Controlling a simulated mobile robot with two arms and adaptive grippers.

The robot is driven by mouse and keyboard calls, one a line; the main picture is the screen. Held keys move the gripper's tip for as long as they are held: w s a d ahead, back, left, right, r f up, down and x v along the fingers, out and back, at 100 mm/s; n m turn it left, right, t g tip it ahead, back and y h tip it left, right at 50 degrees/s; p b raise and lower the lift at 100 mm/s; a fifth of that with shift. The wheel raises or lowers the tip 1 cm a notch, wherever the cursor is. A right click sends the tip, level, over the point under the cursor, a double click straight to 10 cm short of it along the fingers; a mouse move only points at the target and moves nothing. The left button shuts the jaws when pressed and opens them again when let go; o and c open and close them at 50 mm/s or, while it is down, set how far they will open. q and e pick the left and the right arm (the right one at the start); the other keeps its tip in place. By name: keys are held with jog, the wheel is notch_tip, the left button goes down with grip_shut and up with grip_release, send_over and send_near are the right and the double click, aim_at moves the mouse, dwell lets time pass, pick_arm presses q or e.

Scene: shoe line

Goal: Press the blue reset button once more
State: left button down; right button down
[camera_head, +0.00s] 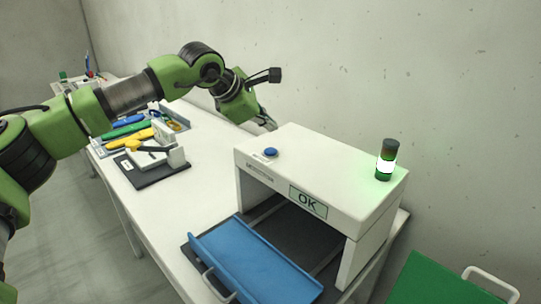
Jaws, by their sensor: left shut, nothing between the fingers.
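A display on the machine's front reads OK (308,202). My right gripper does not show.
A signal lamp (387,160) on the machine glows white and green. A blue tray (255,265) lies at the machine's opening. Tools and a dark-based fixture (152,165) lie on the table at left. A green tray (440,280) is at lower right. The wall is close behind.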

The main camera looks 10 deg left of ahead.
aim_at(270, 149)
pick_arm(q)
jog(key=shift+f+b, duration=1.3)
jog(key=shift+f, duration=0.7)
jog(key=shift+f+b, duration=0.4)
jog(key=shift+b, duration=0.1)
jog(key=shift+f, duration=0.2)
jog(key=shift+s+a+f+b, duration=0.3)
jog(key=shift+a+f+b, duration=0.25)
jog(key=shift+b, duration=0.4)
dwell(0.5)
jog(key=shift+d, duration=0.15)
